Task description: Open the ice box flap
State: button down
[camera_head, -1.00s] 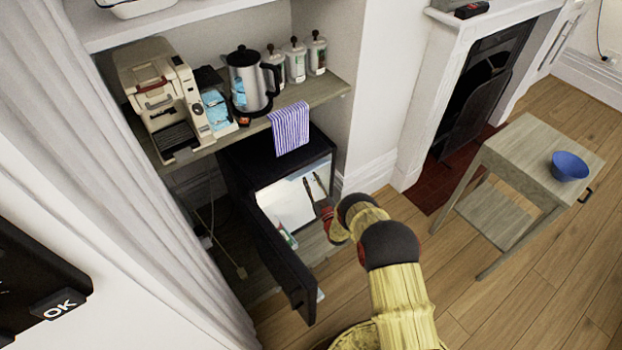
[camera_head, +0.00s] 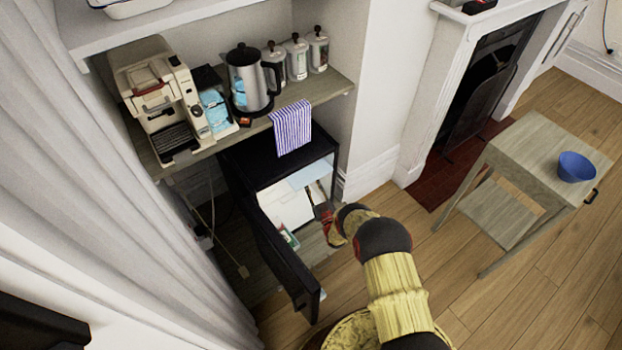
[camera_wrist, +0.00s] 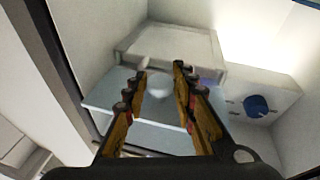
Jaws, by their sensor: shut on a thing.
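The small black fridge (camera_head: 262,165) stands under the shelf with its door (camera_head: 285,250) swung wide open. Inside it, the white ice box (camera_wrist: 172,45) fills the upper middle of the wrist view. The pale bluish ice box flap (camera_wrist: 105,98) juts out below it toward me, and in the head view it shows as a pale panel (camera_head: 312,174) near the top of the opening. My gripper (camera_wrist: 160,73) is at the flap's middle, its fingers a little apart and shut on it. The exact contact is hidden by the fingers.
A blue dial (camera_wrist: 257,105) sits on a white housing right of the ice box. A striped towel (camera_head: 291,129) hangs from the shelf above the fridge. A small table (camera_head: 528,165) with a blue bowl (camera_head: 575,167) stands to the right; the floor between is clear.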

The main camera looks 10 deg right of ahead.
jog(key=shift+s+a+f, duration=0.15)
jog(key=shift+a+f, duration=0.05)
jog(key=shift+f, duration=0.15)
jog(key=c, duration=1.8)
grip_release()
jog(key=shift+a, duration=0.1)
jog(key=o, duration=0.3)
jog(key=shift+r, duration=0.15)
jog(key=v, duration=1.1)
jog(key=shift+s+d, duration=0.25)
jog(key=shift+s, duration=0.1)
